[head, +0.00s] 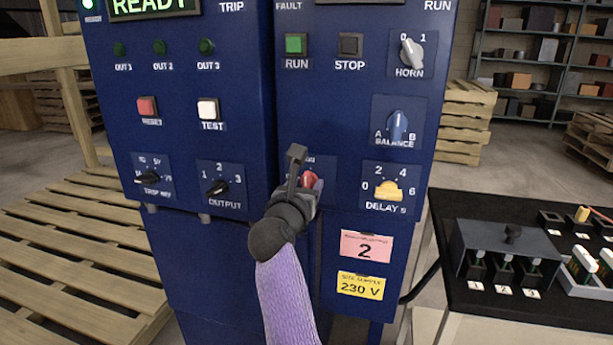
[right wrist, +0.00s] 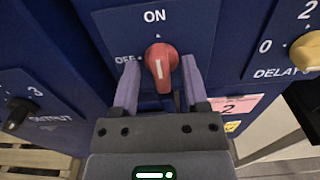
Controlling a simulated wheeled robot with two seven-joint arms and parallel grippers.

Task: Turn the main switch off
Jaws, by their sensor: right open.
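The main switch is a red rotary knob (right wrist: 161,63) on a dark blue plate, with ON printed above it and OFF to its left. In the head view the red knob (head: 311,180) shows only partly, behind my right gripper (head: 299,177). In the right wrist view my right gripper (right wrist: 159,70) is open, one finger on each side of the knob. I cannot tell whether either finger touches it. My left gripper is not in view.
The DELAY knob (head: 389,190), yellow, is right of the switch, and the black OUTPUT knob (head: 217,188) is left. The blue BALANCE knob (head: 397,125) is above right. A black table (head: 530,305) with small parts stands at the right. Wooden pallets (head: 75,240) lie at the left.

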